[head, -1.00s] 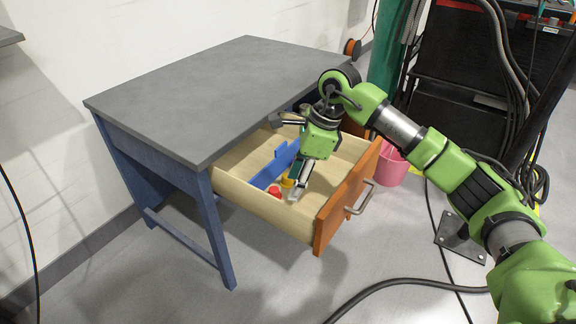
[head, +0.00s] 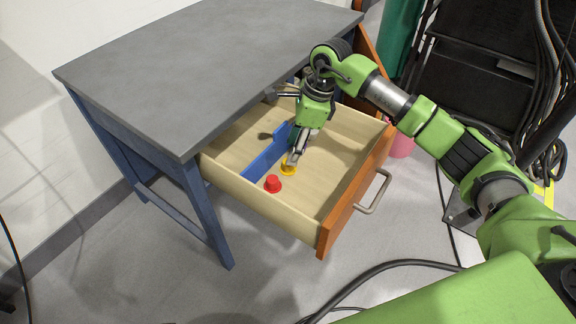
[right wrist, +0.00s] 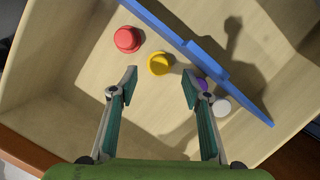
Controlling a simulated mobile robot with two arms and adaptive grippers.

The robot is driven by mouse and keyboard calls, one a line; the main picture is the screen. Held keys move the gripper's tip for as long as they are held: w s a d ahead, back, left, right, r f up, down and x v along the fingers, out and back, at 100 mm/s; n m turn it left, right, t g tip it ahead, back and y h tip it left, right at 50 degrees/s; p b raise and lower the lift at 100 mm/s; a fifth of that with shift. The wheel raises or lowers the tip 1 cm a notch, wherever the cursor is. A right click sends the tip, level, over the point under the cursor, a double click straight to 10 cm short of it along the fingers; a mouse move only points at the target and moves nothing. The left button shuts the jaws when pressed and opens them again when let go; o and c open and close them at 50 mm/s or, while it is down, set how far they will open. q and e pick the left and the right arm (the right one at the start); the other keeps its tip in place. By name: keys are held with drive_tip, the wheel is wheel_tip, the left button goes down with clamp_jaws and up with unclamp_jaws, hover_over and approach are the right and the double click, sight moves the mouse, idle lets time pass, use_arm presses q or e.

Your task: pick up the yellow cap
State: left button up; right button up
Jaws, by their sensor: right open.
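The yellow cap (head: 288,169) lies on the floor of the open drawer, beside the blue divider (head: 266,158). In the right wrist view the yellow cap (right wrist: 160,64) sits beyond the fingertips, between their lines, close to the blue divider (right wrist: 205,62). My right gripper (head: 296,158) points down into the drawer just above the cap and partly covers it. In the right wrist view my right gripper (right wrist: 160,82) is open, with nothing between its fingers. My left gripper is not in view.
A red cap (head: 273,184) lies left of the yellow one. A purple cap (right wrist: 203,84) and a white cap (right wrist: 221,107) lie near the right finger. The drawer's orange front (head: 352,195) and side walls surround them. The grey tabletop (head: 200,70) is bare.

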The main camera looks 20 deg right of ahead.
sight(287, 170)
drive_tip(key=x, duration=0.5)
drive_tip(key=shift+f+b, duration=0.3)
drive_tip(key=shift+f, duration=0.15)
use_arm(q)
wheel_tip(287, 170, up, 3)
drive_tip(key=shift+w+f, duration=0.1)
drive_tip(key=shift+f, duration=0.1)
use_arm(e)
drive_tip(key=shift+s, duration=0.1)
drive_tip(key=c, duration=0.9)
